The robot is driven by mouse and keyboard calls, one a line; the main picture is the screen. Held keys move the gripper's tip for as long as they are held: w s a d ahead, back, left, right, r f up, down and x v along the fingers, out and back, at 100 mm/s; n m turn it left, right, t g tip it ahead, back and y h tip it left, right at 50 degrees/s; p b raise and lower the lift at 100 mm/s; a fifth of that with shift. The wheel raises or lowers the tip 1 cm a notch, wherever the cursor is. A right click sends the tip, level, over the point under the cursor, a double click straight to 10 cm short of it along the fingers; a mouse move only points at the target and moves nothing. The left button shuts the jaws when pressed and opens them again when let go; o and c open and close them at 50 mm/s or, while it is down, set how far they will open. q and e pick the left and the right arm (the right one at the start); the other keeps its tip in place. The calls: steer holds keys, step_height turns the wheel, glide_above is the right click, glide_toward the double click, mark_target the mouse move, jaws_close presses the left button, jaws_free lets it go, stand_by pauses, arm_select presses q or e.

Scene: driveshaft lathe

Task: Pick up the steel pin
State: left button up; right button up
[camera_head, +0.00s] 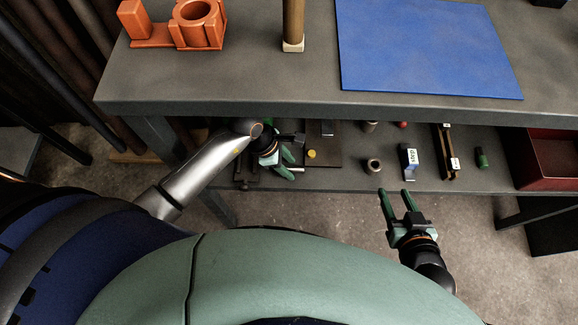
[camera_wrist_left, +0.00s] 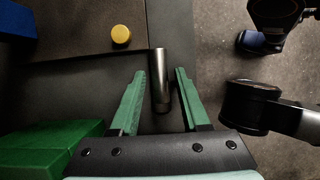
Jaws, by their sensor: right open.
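The steel pin (camera_wrist_left: 160,80) is a smooth grey cylinder in the left wrist view, near the shelf's edge. My left gripper (camera_wrist_left: 160,88) is open, with one green finger on each side of the pin. Gaps show between the pin and both fingers, so I see no grip on it. In the head view my left gripper (camera_head: 290,164) is over the lower shelf, and I cannot make out the pin there. My right gripper (camera_head: 397,196) is open and empty, in front of the lower shelf's edge.
The lower shelf (camera_head: 340,178) holds a yellow cap (camera_head: 311,154), a steel ring (camera_head: 374,166), a labelled block (camera_head: 409,160), a green-and-black cylinder (camera_head: 481,157) and a red bin (camera_head: 550,160). Above is the bench top (camera_head: 260,75) with a blue mat (camera_head: 425,45) and an orange fixture (camera_head: 185,25).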

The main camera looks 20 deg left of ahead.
arm_select(q)
jaws_close()
steer(key=shift+r, duration=0.15)
stand_by(0.5)
